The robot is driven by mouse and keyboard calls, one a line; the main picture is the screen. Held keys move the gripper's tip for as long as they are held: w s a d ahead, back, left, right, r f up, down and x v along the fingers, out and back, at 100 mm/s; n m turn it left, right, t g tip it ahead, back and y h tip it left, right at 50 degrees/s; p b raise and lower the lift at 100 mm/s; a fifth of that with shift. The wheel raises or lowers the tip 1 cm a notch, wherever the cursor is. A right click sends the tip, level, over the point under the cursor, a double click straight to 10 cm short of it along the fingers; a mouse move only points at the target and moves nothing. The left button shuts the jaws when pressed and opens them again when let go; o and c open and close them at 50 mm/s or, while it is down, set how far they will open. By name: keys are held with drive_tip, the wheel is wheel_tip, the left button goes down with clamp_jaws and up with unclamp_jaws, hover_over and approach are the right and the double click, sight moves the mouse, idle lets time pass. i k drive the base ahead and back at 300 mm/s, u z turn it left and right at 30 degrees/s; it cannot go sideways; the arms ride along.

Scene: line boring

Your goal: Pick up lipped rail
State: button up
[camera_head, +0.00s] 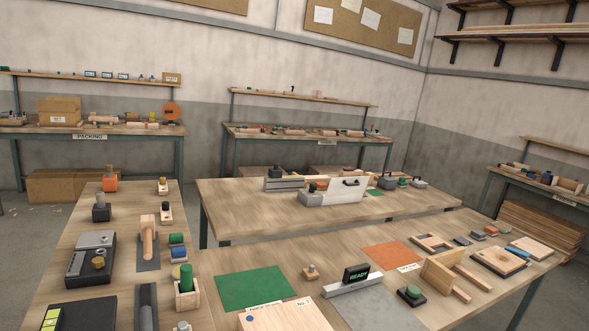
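I cannot tell for certain which thing is the lipped rail. A long light-grey bar (345,286) lies slantwise on the near table, and a small black "READY" display (357,273) stands at it. To its right is a wooden piece with a raised upright board (441,270), and thin wooden strips (476,278) lie beside it. My gripper does not show in this view.
A green mat (254,288) and an orange mat (392,256) lie flat on the near table. A wooden box (275,320) stands at the front edge. Dark blocks and tools, such as a grey-black unit (91,258), crowd the left table. The back table's left part is clear.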

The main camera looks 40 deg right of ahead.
sight(355, 173)
drive_tip(key=u, duration=0.9)
drive_tip(key=i, duration=4.6)
drive_tip(key=z, duration=1.8)
drive_tip(key=i, duration=1.2)
drive_tip(key=u, duration=0.1)
